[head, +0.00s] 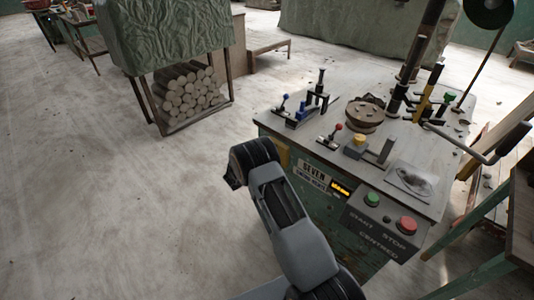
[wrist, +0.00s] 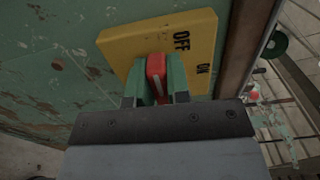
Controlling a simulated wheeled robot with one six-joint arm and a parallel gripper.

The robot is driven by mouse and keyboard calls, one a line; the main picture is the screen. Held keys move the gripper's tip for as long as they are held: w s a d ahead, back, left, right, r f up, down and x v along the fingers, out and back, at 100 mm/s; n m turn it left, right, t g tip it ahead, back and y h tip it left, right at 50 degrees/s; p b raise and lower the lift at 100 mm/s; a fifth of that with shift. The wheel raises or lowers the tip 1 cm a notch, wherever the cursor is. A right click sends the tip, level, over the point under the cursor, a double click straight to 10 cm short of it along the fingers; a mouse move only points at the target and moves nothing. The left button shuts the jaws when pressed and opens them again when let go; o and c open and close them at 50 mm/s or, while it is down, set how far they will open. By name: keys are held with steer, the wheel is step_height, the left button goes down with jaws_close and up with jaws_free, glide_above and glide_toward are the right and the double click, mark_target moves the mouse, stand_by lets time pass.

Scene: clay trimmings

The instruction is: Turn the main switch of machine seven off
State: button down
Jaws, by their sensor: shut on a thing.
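Machine seven (head: 315,185) is a worn green cabinet with a "SEVEN" label, on the right in the head view. In the wrist view, a yellow plate (wrist: 118,45) marked "OFF" and "ON" is fixed to a chipped green panel. A red switch handle (wrist: 156,66) with a white line stands on this plate. My gripper (wrist: 156,80) is shut on the handle, one green finger on each side. The handle does not clearly line up with either word. In the head view my arm hides the gripper and handle; a yellow patch shows beside the arm.
The machine's front has a green START button (head: 373,199) and a red STOP button (head: 407,224). Small levers (head: 332,134) stand on its top. A rack of logs (head: 185,92) under a green cover stands behind. The floor to the left is clear.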

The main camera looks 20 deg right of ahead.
steer(key=shift+f+n, duration=0.1)
steer(key=shift+n, duration=0.2)
steer(key=c, duration=1.1)
jaws_free()
steer(key=v, duration=1.3)
steer(key=shift+s+a+p, duration=0.15)
steer(key=shift+a+p, duration=0.2)
